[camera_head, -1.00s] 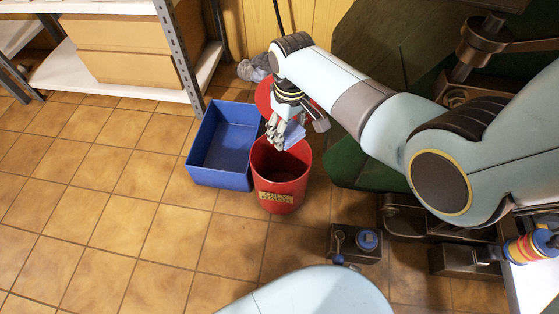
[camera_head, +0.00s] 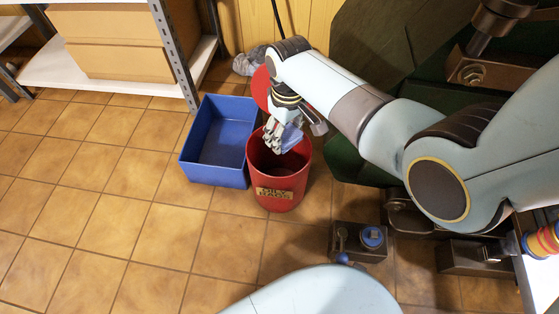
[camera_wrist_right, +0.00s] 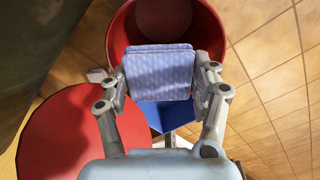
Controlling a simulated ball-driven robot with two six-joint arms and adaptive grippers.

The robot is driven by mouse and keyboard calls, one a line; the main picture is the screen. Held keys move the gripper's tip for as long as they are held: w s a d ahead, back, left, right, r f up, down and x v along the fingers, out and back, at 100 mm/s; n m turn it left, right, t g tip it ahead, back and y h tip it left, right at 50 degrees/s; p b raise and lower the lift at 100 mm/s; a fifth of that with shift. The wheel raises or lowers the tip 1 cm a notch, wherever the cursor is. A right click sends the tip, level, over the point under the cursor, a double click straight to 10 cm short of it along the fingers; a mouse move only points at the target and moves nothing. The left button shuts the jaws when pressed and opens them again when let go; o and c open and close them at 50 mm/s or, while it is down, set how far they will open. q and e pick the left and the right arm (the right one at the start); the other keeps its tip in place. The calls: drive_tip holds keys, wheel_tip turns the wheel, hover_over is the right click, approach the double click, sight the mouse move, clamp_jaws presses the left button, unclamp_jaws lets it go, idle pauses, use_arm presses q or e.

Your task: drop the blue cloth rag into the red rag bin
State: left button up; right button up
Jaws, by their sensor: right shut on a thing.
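The red rag bin (camera_head: 278,180) stands on the tiled floor with its top open and a yellow label on its front. It also shows in the right wrist view (camera_wrist_right: 119,42), beyond the cloth. My right gripper (camera_head: 284,142) is over the bin's mouth, near its rear left rim. In the right wrist view, my right gripper (camera_wrist_right: 163,85) is shut on the folded blue cloth rag (camera_wrist_right: 160,72), which shows between its fingers. In the head view the rag (camera_head: 290,136) is partly hidden by the gripper. My left gripper is not in view.
A blue open crate (camera_head: 215,172) stands left of the bin. A round red lid (camera_wrist_right: 70,140) lies close to the bin. A grey cloth heap (camera_head: 249,63) lies by the wall. A shelf with cardboard boxes (camera_head: 115,40) is at the back left. Green machinery stands at right.

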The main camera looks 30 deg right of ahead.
drive_tip(key=o, duration=1.2)
drive_tip(key=r, duration=1.2)
drive_tip(key=shift+s, duration=0.2)
